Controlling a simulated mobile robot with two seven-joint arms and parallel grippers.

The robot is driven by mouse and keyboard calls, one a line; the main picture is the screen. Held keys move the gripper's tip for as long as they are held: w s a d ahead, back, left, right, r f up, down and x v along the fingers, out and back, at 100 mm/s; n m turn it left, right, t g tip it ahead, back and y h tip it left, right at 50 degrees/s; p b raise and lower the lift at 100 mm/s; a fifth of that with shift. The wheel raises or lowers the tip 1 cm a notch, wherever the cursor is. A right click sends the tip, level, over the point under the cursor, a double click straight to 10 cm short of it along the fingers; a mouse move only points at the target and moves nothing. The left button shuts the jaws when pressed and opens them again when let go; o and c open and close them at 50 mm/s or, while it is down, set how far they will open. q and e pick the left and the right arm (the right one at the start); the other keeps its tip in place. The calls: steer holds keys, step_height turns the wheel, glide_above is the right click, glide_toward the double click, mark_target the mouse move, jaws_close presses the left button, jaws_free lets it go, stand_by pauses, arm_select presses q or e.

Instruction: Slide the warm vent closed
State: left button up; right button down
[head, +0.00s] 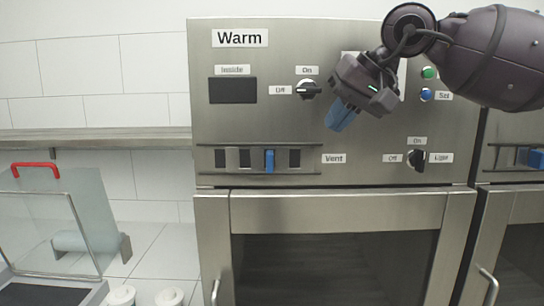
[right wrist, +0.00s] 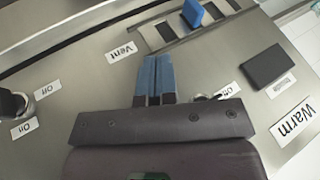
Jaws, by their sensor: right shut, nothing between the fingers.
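The warm vent (head: 244,158) is a slotted strip on the front of the steel unit labelled Warm, with several dark slots showing. Its blue slider handle (head: 269,160) stands right of the strip's middle, between dark slots. In the right wrist view the blue handle (right wrist: 194,12) is at the top, beside a dark slot (right wrist: 166,32). My right gripper (head: 338,120) is in front of the panel, above and to the right of the handle and apart from it. Its blue fingers (right wrist: 154,68) are shut together and empty. My left gripper is not in view.
Knobs (head: 308,90) and (head: 417,160) stick out of the panel near my right gripper. An oven door (head: 340,212) lies below the vent. Another unit with a blue handle (head: 536,158) stands at the right. A glass-lidded box with a red handle (head: 36,165) is at the left.

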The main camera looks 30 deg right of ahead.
mark_target(307, 158)
steer(key=p+x, duration=0.1)
steer(key=x, duration=0.8)
steer(key=shift+w+f, duration=0.15)
steer(key=shift+f, duration=0.2)
steer(key=shift+w+a+p, duration=0.5)
steer(key=shift+a+p, duration=0.05)
steer(key=shift+a, duration=0.25)
steer(key=shift+w+a, duration=0.35)
steer(key=shift+a, duration=0.25)
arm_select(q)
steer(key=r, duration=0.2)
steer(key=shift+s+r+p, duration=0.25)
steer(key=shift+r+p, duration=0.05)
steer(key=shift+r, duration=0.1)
arm_select(e)
steer(key=shift+w+a, duration=0.25)
steer(key=shift+a, duration=0.05)
